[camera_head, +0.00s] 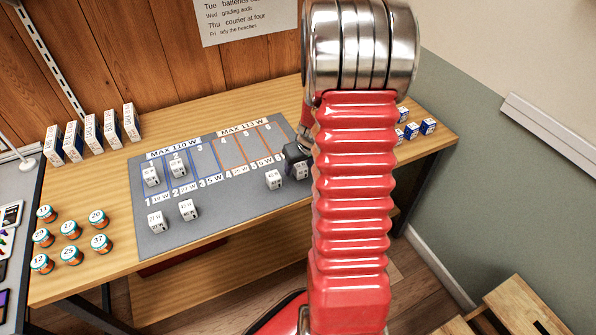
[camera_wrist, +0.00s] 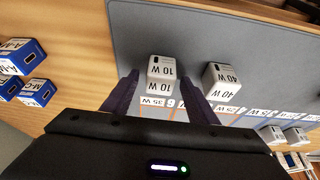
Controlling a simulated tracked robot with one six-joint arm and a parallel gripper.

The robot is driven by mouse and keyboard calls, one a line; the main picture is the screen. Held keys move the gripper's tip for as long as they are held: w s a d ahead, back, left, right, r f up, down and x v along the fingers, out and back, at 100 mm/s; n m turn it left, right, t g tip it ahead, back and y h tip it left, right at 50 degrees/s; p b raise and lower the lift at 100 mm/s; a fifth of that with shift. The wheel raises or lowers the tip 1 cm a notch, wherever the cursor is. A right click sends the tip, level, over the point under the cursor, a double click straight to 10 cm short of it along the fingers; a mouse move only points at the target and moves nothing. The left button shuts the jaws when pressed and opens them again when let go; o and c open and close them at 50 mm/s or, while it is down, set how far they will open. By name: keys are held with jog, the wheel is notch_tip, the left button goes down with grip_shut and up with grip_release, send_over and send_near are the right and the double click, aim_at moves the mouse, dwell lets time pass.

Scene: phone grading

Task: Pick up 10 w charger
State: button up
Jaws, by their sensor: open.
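The 10 W charger (camera_wrist: 161,75) is a small white block printed "10 W". In the wrist view it lies between the tips of the two dark fingers of my gripper (camera_wrist: 159,77), which is open with gaps showing beside the block. In the head view the charger (camera_head: 301,171) stands at the right end of the grey mat, partly hidden by my red arm. The dark gripper (camera_head: 293,152) shows just behind it there, mostly hidden. A 40 W charger (camera_wrist: 221,82) stands just right of my right finger in the wrist view.
The grey mat (camera_head: 225,210) has blue and orange marked lanes. Several other white chargers (camera_head: 188,210) stand on its left part. Blue-and-white boxes (camera_wrist: 37,92) stand off the mat, left in the wrist view. Numbered jars (camera_head: 70,229) and upright boxes (camera_head: 92,134) are at the bench's left.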

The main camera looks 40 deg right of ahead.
jog(key=shift+c, duration=0.7)
jog(key=c, duration=1)
